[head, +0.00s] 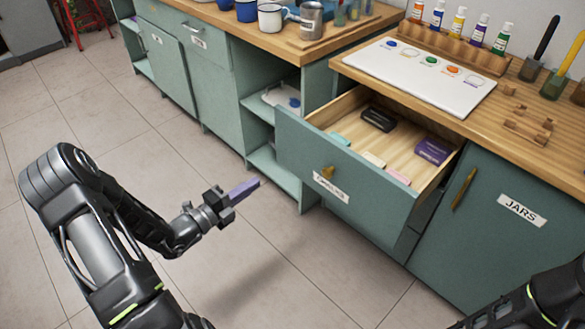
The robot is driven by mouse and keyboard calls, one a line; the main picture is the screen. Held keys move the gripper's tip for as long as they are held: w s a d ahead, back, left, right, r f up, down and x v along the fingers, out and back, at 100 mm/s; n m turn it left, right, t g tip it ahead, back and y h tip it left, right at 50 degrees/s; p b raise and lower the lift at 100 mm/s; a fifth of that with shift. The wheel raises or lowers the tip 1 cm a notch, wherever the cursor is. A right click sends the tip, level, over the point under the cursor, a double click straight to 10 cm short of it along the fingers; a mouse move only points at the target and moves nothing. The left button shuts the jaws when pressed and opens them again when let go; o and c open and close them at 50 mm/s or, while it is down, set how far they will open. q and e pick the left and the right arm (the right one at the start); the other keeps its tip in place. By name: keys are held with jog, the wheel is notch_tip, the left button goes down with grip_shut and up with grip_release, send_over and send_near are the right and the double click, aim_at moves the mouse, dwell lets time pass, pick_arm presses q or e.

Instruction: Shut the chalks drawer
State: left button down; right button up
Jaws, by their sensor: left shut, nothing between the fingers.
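The chalks drawer (295,140) is a green drawer pulled well out from under the wooden counter. Its front bears a small brass knob (327,172) and a white label (331,187) too slanted to read clearly. Inside lie a black eraser-like block (379,119), a purple box (433,151) and several pale chalk-like pieces (373,160). My left gripper (246,188) is shut and empty, with purple-blue fingers. It is in the air to the left of the drawer front, apart from it. My right arm shows at the lower right; its gripper is out of view.
A green door labelled JARS (523,208) with a brass handle (464,188) is right of the drawer. A white paint palette (420,77) lies on the counter. The tiled floor (270,260) in front is clear.

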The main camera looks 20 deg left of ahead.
pick_arm(q)
jog(key=shift+w, duration=0.1)
jog(key=shift+w+f, duration=0.1)
send_near(297, 155)
jog(key=x, duration=0.7)
jog(key=shift+a+b, duration=0.1)
jog(key=shift+b, duration=0.2)
dwell(0.4)
